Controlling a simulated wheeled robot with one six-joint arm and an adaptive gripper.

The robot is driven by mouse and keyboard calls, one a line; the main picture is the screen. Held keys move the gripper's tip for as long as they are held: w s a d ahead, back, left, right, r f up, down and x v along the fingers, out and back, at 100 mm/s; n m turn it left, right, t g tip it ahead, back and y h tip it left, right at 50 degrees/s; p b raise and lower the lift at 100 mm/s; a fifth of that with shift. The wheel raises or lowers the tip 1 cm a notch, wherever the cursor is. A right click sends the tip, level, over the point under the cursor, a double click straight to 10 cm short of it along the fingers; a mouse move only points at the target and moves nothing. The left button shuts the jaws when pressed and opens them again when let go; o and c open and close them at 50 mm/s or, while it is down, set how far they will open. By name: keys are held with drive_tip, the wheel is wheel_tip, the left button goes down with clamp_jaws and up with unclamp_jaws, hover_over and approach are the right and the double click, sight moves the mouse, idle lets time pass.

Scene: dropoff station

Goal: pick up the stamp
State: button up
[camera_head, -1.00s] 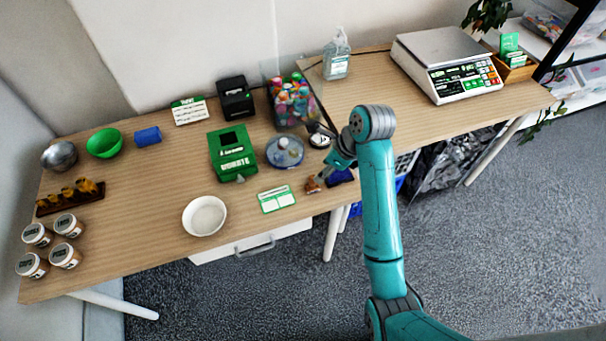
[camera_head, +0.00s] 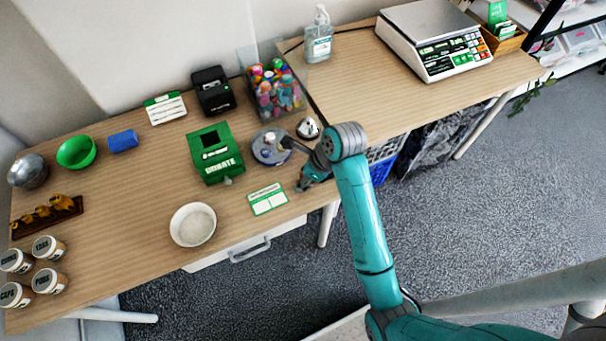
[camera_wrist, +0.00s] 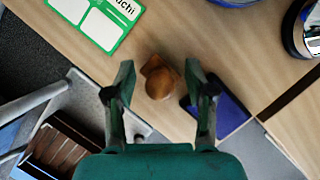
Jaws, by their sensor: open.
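The stamp (camera_wrist: 158,80) shows in the wrist view with a round brown wooden knob, on the wooden table near its front edge. My gripper (camera_wrist: 160,68) is open, with one finger on each side of the stamp in that view. Whether the fingers touch it or are down at its height I cannot tell. In the head view my gripper (camera_head: 308,178) is at the table's front edge and hides the stamp.
A dark blue pad (camera_wrist: 225,115) lies right of the stamp, close to the right finger. A green-and-white card (camera_head: 267,198) lies to the left. A round grey-blue dish (camera_head: 270,147) and a silver bell (camera_head: 308,128) stand behind my gripper.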

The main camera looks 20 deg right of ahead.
clamp_jaws()
drive_tip(key=shift+r, duration=0.1)
